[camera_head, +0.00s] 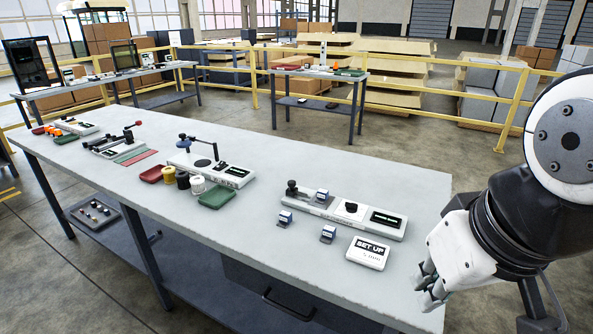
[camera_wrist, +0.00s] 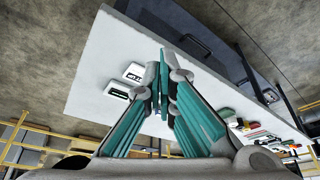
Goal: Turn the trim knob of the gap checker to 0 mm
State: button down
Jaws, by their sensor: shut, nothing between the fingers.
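The gap checker, which I take to be the long light-grey device (camera_head: 330,214), lies on the near right part of the workbench. A black round knob (camera_head: 351,207) sits on a white patch near its middle, beside a dark display at its right end. I cannot read the knob's setting or the display. A taller dark knob (camera_head: 291,187) stands at its left end. My gripper (camera_head: 428,296) is at the bench's right edge, right of the device and apart from it. In the wrist view, my gripper's fingers (camera_wrist: 164,62) are shut and empty.
A white "SET UP" box (camera_head: 368,253) and two small blue-and-white blocks (camera_head: 285,219) (camera_head: 328,234) lie in front of the device. A second device (camera_head: 212,170), a green tray (camera_head: 216,197) and a red tray (camera_head: 156,174) are farther left. The bench's near edge is clear.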

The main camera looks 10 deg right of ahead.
aim_at(351, 206)
jog(key=i+j+z, duration=0.25)
jog(key=z, duration=0.15)
jog(key=i+j+z, duration=0.4)
